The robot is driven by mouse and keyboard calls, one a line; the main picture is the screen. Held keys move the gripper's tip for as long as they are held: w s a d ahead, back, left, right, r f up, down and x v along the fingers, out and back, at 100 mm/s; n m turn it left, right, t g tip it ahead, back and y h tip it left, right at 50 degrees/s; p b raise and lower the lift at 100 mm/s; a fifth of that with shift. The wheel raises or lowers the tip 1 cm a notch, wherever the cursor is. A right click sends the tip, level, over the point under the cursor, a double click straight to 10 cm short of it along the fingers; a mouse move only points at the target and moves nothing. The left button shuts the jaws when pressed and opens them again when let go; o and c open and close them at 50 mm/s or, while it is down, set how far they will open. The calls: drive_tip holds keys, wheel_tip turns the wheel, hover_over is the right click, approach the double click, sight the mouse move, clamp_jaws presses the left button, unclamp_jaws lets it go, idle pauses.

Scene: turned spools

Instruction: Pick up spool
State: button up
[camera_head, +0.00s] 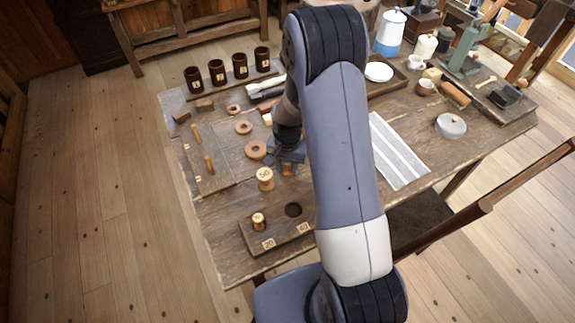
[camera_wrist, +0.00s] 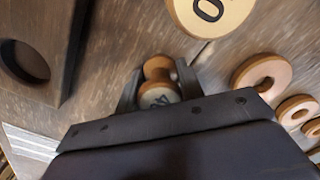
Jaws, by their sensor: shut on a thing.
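A wooden board (camera_head: 241,236) in front holds a small spool (camera_head: 258,221) and has an empty dark hole (camera_head: 293,210). Wooden rings (camera_head: 256,150) lie behind on the left. A pegged board (camera_head: 205,180) is at left. Several dark cups (camera_head: 217,72) stand at the back.

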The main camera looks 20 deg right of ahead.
drive_tip(key=c, duration=0.3)
